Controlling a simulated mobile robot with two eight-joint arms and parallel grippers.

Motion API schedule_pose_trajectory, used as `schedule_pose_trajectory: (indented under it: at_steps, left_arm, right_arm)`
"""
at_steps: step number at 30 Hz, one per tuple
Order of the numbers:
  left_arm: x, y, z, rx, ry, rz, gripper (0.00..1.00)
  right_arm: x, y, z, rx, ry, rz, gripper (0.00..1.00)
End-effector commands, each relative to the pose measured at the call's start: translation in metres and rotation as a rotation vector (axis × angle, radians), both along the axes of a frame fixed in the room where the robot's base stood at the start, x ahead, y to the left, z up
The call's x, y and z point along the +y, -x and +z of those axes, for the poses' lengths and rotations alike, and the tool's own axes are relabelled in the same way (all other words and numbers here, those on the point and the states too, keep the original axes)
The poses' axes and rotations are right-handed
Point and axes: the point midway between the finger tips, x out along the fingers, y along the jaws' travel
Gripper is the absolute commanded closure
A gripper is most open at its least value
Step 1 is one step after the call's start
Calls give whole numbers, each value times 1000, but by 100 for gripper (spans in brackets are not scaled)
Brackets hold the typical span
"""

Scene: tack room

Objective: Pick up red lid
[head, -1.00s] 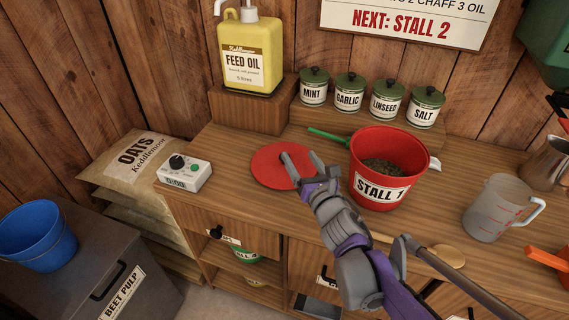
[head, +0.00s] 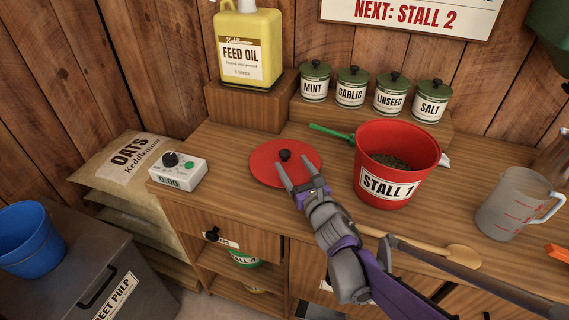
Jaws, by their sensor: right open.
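The red lid (head: 268,162) is a flat disc with a dark round knob (head: 285,155) in its middle. It lies on the wooden counter, left of the red STALL 1 bucket (head: 405,150). My right gripper (head: 298,173) is open and empty, over the front right part of the lid. Its two fingertips point toward the knob, which shows clear just beyond them. I cannot tell whether the fingers touch the lid. My left gripper is not in view.
A timer box (head: 178,171) stands left of the lid. The FEED OIL jug (head: 249,47) and several labelled canisters (head: 351,87) stand on raised blocks behind. Bare counter (head: 222,150) shows between timer and lid.

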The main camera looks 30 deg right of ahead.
Motion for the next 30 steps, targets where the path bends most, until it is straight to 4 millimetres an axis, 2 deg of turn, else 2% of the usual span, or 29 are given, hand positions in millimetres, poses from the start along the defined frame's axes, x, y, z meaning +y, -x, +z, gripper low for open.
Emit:
schedule_pose_trajectory:
  at_steps: [1, 6, 15, 17, 28, 30]
  left_arm:
    - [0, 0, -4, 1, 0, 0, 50]
    - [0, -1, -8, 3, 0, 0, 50]
    - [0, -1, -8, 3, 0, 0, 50]
    - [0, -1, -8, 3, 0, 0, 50]
    - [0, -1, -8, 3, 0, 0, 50]
    - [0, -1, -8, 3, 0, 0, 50]
  right_arm:
    - [-1, -11, -2, 1, 1, 1, 23]
    - [-4, -32, -1, 0, 1, 2, 23]
    - [-5, -37, 0, 0, 0, 1, 23]
    - [-5, -37, 0, 0, 0, 1, 32]
    - [-5, -37, 0, 0, 0, 1, 99]
    - [-5, -37, 0, 0, 0, 1, 100]
